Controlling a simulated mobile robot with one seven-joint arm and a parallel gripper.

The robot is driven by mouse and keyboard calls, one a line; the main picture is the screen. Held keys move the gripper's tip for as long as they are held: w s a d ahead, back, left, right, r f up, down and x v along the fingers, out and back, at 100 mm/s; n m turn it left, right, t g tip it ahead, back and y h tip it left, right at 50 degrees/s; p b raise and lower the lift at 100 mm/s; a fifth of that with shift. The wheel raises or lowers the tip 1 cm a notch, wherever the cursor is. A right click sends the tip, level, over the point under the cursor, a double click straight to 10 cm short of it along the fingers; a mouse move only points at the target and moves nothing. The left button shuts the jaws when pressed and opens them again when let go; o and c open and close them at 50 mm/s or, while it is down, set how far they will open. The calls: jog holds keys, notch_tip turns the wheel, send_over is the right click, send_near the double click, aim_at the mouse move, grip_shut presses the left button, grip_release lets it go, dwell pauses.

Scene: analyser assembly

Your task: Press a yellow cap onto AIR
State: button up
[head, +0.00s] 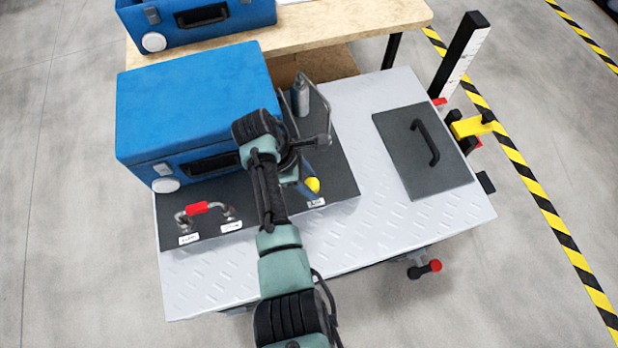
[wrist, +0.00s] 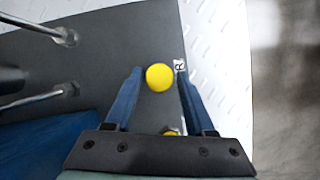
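A round yellow cap (wrist: 159,77) shows between my gripper's two blue fingertips in the wrist view, with a narrow gap on each side. In the head view a yellow cap (head: 312,184) shows beside the fingers, above the dark panel. A small white label (wrist: 180,65), partly covered by the right fingertip, lies by the cap; its text is not clearly legible. It also shows in the head view (head: 316,202). My gripper (wrist: 158,84) is open and points down. A second yellow patch (wrist: 170,132) shows near the gripper's base, mostly hidden. Whatever is under the cap is hidden.
A blue case (head: 190,100) stands left of my arm on the dark panel (head: 270,220). A red-marked metal pipe (head: 197,208) is at front left. A grey cylinder (head: 301,95) stands behind my gripper. A dark plate with a handle (head: 421,150) lies right; bare metal table lies between.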

jog(key=o, duration=0.3)
jog(key=shift+r, duration=0.1)
jog(key=p+v, duration=0.1)
jog(key=v, duration=1.1)
jog(key=shift+a+r+p, duration=0.15)
jog(key=shift+r+p, duration=0.25)
